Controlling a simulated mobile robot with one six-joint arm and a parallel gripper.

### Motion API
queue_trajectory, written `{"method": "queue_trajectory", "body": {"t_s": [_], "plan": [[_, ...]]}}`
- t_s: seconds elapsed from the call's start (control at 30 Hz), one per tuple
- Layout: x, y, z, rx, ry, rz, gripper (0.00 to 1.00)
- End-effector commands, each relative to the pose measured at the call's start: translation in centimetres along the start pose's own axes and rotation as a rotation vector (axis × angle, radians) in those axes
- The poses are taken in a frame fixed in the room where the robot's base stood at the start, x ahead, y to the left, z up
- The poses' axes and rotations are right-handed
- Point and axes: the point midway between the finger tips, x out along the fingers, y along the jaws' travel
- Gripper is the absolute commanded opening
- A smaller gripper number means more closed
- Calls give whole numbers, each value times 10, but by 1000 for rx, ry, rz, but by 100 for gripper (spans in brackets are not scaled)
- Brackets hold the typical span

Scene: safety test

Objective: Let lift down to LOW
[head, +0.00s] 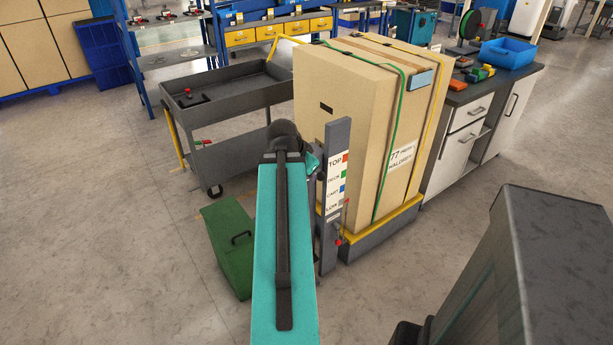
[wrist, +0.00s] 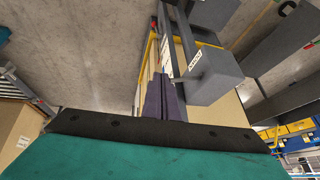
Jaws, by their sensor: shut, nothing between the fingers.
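The lift's grey post (head: 334,170) stands in front of a tall carton and carries labels reading TOP, DECK, a third that looks like CART, and LOW, each beside a coloured mark. Low on the post are small levers with red ends, one a red knob (head: 338,242). The carton (head: 350,110) stands on the lift's yellow-edged platform (head: 385,232), close to the floor. My gripper (wrist: 168,78) shows in the wrist view as two dark fingers, shut and empty, beside the labelled post (wrist: 195,60). In the head view my teal arm hides the fingers, so contact cannot be told.
A green box (head: 228,245) lies on the floor left of my arm. A dark two-tier cart (head: 225,95) stands behind it. A cabinet (head: 465,140) with a blue bin (head: 508,53) stands right of the carton. The floor at left is clear.

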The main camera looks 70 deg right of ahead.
Motion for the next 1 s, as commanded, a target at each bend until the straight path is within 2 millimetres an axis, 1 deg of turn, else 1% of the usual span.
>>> {"method": "queue_trajectory", "body": {"t_s": [0.07, 0.8, 0.87, 1.0], "plan": [[1, 0, 1, 0, 1, -2, 0], [-17, 4, 4, -2, 0, -3, 0], [-28, 4, 2, -2, 0, -4, 0], [-38, 6, 3, -2, 0, -3, 0]]}}
